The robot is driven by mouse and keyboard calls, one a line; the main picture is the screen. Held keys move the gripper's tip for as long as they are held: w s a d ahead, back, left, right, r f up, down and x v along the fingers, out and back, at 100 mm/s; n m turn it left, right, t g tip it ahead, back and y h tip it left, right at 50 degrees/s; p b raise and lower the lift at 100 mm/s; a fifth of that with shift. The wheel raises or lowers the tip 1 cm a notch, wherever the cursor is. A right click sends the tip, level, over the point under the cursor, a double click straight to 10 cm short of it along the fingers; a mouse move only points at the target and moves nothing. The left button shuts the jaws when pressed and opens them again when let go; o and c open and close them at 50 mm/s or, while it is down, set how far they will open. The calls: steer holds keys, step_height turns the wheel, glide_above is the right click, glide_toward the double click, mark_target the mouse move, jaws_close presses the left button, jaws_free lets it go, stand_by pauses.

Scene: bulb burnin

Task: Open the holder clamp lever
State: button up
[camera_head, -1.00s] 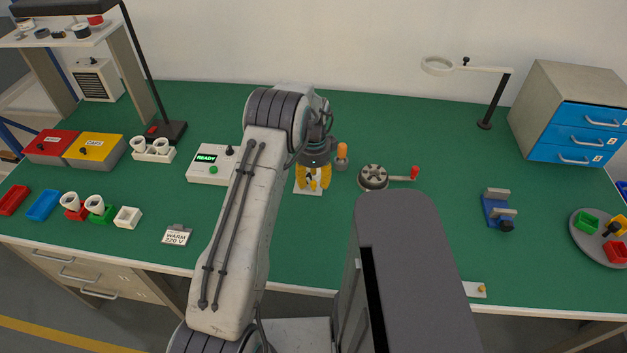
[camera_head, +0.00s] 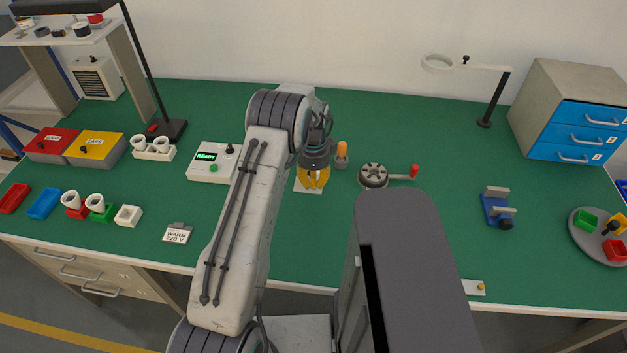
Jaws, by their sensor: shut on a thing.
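My gripper (camera_head: 313,179), with yellow fingers, points down over a small white plate (camera_head: 302,187) near the middle of the green bench. The plate appears to be the base of the holder. The fingers are close together, shut on a small part at the holder, which I take to be the clamp lever. The fingers and my wrist hide the lever and most of the holder, so I cannot see the lever's angle.
An orange-topped post (camera_head: 342,154) stands close to the right of my gripper. A dark round device with a red-knobbed crank (camera_head: 374,176) is further right. A white READY box (camera_head: 213,164) is to the left. The bench between the crank and the blue vise (camera_head: 497,209) is clear.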

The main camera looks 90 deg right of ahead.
jaws_close()
steer(key=shift+f, duration=0.1)
steer(key=shift+s+f+n+b, duration=0.1)
steer(key=shift+s+n+b, duration=0.1)
steer(key=shift+n+b, duration=0.45)
steer(key=n+b, duration=0.1)
steer(key=n, duration=0.1)
steer(key=s+d+n+b, duration=0.1)
steer(key=n, duration=0.1)
steer(key=shift+s+b, duration=0.15)
steer(key=shift+b, duration=0.25)
steer(key=n, duration=0.1)
steer(key=d+n, duration=0.1)
steer(key=n, duration=0.1)
steer(key=shift+s+n+b, duration=0.25)
steer(key=shift+s+b, duration=0.1)
steer(key=shift+b, duration=0.05)
steer(key=shift+s+d+n, duration=0.1)
steer(key=shift+d+n, duration=0.15)
steer(key=shift+n, duration=0.5)
steer(key=shift+s+d+n, duration=0.1)
steer(key=shift+d+n, duration=0.15)
steer(key=shift+n, duration=0.5)
